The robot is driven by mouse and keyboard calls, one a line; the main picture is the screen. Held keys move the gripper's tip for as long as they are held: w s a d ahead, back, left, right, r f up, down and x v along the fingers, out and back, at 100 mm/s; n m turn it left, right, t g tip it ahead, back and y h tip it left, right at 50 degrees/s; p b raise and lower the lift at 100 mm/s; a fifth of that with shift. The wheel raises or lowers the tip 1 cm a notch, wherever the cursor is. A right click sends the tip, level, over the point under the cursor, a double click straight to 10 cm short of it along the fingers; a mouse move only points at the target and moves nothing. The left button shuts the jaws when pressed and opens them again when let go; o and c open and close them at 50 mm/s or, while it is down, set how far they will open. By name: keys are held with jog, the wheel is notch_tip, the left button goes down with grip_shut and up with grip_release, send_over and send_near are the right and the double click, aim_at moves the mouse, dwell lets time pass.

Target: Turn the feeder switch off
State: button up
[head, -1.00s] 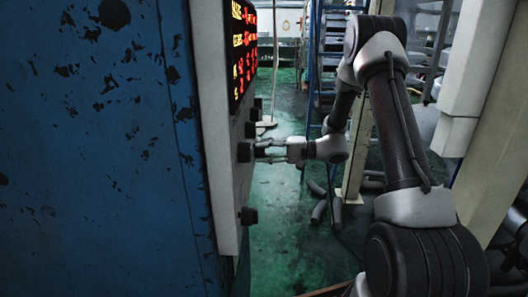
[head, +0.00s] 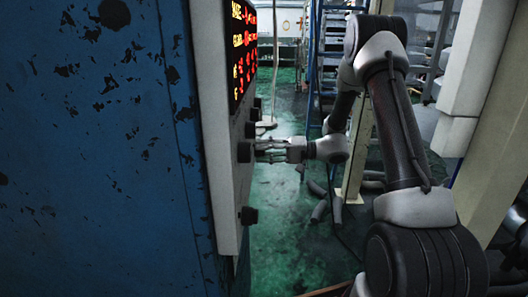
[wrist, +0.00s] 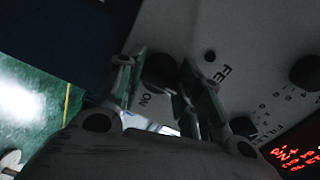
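The feeder switch is a dark round knob (head: 245,152) on the light panel of the blue cabinet. In the wrist view the knob (wrist: 160,70) sits beside lettering starting "FE", with "ON" printed close by. My gripper (head: 260,152) reaches the panel from the right in the head view. In the wrist view my gripper (wrist: 163,62) has its two fingers apart, one on each side of the knob. I cannot tell whether they touch it. The knob's lower part and the rest of its label are partly hidden by the fingers.
A lit display (head: 243,50) is above. The blue cabinet (head: 90,150) fills the left. Green floor (head: 285,215) lies open below my gripper.

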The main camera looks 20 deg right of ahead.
jog(key=o, duration=0.3)
jog(key=shift+o, duration=0.2)
jog(key=v, duration=1.2)
